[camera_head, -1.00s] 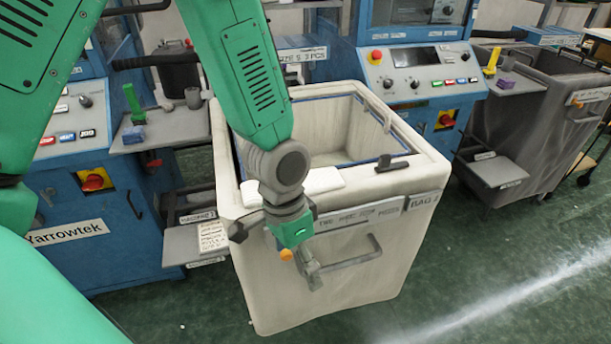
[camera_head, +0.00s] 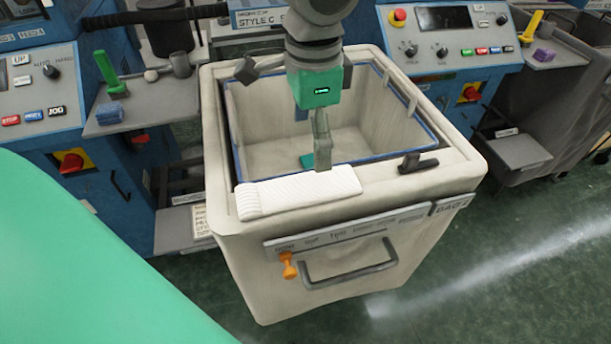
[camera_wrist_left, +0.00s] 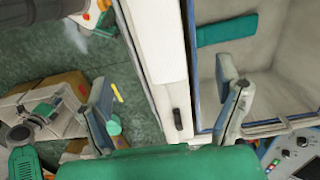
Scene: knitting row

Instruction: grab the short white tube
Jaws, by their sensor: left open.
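The short white tube (camera_head: 300,192) lies flat, ribbed and pale, along the front rim of the big cream bin (camera_head: 245,270). In the left wrist view the white tube (camera_wrist_left: 158,35) runs along the rim between my fingers' sides. My left gripper (camera_head: 322,150) is above the bin's front edge, pointing down, with one grey finger seen just behind the tube. In the left wrist view the left gripper (camera_wrist_left: 167,98) has its fingers wide apart and nothing between the tips. Whether a finger touches the tube cannot be told. My right gripper is not in view.
A teal piece (camera_head: 307,160) lies inside the bin. A dark clip (camera_head: 418,162) sits on the rim at right. A grey handle (camera_head: 350,270) and an orange knob (camera_head: 288,265) are on the bin's front. Blue machines stand behind and beside it.

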